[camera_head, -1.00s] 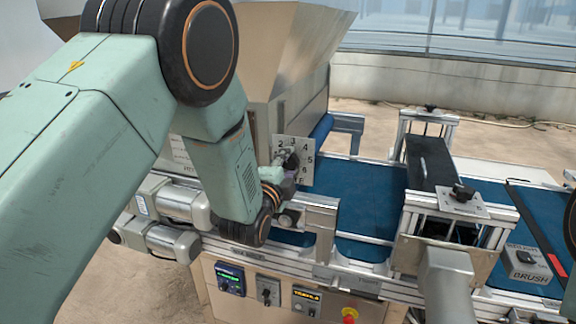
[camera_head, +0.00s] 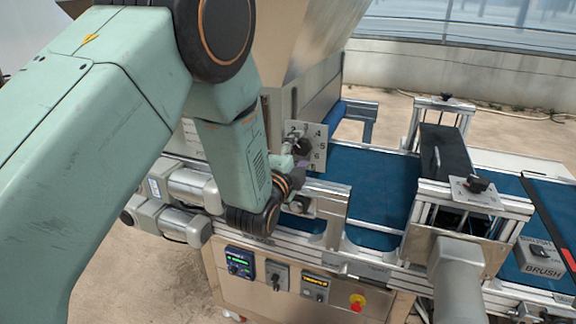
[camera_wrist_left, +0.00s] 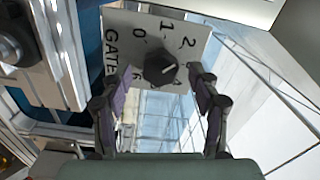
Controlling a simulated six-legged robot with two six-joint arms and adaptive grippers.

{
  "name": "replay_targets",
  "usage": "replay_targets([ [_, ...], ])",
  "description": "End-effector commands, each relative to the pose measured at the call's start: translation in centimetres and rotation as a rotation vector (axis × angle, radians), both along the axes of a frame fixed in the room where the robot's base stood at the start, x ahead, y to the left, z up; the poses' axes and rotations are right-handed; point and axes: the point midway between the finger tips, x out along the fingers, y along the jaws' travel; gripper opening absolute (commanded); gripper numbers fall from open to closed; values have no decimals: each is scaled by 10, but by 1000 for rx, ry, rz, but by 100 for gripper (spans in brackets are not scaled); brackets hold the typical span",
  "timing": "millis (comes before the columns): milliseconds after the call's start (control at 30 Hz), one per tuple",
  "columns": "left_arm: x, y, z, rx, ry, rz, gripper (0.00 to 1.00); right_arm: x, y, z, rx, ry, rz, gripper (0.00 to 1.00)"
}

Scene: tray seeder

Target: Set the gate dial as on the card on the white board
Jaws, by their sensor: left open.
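The gate dial has a white plate (camera_head: 320,131) with black numbers and a dark knob (camera_head: 303,146), on the side of the hopper. In the left wrist view, the plate (camera_wrist_left: 115,22) reads GATE with 0, 1 and 2 visible, and the knob (camera_wrist_left: 157,70) has a pale mark that seems to point up and right, toward the 2. My left gripper (camera_head: 295,163) is open just in front of the dial. In the wrist view, its fingers (camera_wrist_left: 164,82) stand either side of the knob, apparently apart from it. They hide some lower numbers. The card and white board are not in view.
A metal hopper (camera_head: 292,45) rises behind the dial. A blue belt (camera_head: 375,180) runs right, under a frame with a black block (camera_head: 446,160). Control panels (camera_head: 278,274) and a red button (camera_head: 357,302) are on the front below.

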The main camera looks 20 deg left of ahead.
Motion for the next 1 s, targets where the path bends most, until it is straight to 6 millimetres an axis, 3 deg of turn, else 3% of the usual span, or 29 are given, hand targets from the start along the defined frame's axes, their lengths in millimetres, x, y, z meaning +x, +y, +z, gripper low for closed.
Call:
replay_targets([
  [500, -88, 3, 0, 0, 1, 1, 62, 0, 0, 0, 0, 0, 0, 40],
  [700, -103, 4, 1, 1, -1, 0, 62, 0, 0, 0, 0, 0, 0, 40],
  [1000, -105, 4, 1, 0, -1, 0, 62, 0, 0, 0, 0, 0, 0, 40],
])
